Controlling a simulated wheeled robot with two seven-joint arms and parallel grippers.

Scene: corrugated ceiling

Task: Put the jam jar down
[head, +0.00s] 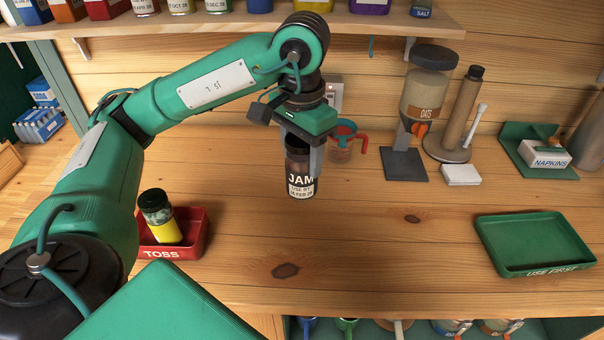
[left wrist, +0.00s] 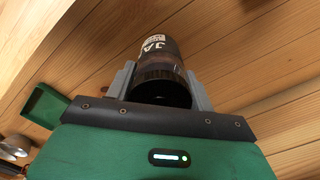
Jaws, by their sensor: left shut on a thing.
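The jam jar (head: 300,178) is dark with a pale label reading JAM and a use-by date. My left gripper (head: 303,150) is shut on its upper part from above, and the jar is upright in the head view. The jar (left wrist: 158,65) also shows between the two grey fingers of my left gripper (left wrist: 160,85) in the left wrist view. I cannot tell whether its base touches the wooden counter (head: 380,240). My right gripper is not in view.
A red TOSS tray (head: 195,240) holds a yellow jar (head: 160,217) at left. A green USE FIRST tray (head: 535,243) at right is empty. A measuring cup (head: 342,145), oats dispenser (head: 425,95) and paper-roll holder (head: 460,115) stand behind. The middle counter is clear.

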